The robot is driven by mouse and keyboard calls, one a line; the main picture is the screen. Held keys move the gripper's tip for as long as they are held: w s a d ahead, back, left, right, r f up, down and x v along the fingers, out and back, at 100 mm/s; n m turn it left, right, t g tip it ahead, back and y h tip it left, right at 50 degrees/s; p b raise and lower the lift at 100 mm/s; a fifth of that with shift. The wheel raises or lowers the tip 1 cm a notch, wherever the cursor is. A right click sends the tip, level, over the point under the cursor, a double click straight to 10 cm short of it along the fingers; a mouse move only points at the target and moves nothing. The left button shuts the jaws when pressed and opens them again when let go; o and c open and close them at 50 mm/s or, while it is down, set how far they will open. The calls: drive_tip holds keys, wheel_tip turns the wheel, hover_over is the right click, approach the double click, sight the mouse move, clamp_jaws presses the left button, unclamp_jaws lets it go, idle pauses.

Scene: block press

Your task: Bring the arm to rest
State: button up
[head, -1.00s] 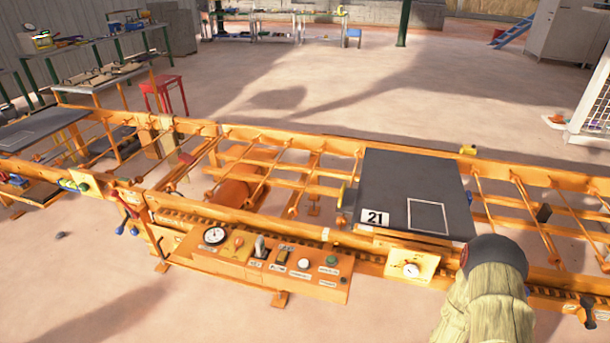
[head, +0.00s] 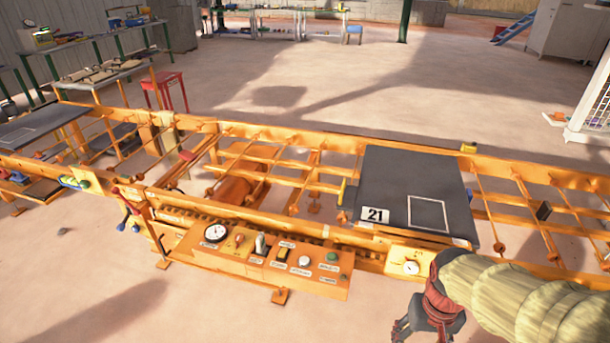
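My arm comes in from the right edge of the head view in a pale, padded sleeve. My gripper (head: 428,318) hangs at its end, dark grey with a red part at the wrist. It points down in front of the orange conveyor frame (head: 365,262), below the small gauge box at its right. The fingers are small and partly cut off by the bottom edge, so their opening is unclear. I see no object in them.
A dark plate (head: 410,185) marked 21 lies on the conveyor rails. An orange control panel (head: 262,262) with a gauge, switches and buttons juts out at the front. A red stool (head: 165,90) stands behind. The floor at the bottom left is largely clear.

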drive_tip(key=s+a+r+n+t, duration=0.1)
drive_tip(key=a+r+t, duration=0.1)
drive_tip(key=r, duration=0.6)
drive_tip(key=s+a+r+t, duration=0.1)
drive_tip(key=a+r+t, duration=0.2)
drive_tip(key=r, duration=0.5)
drive_tip(key=shift+s+a+r+n+t, duration=0.25)
drive_tip(key=shift+r+n+t, duration=0.05)
drive_tip(key=shift+r+n, duration=0.1)
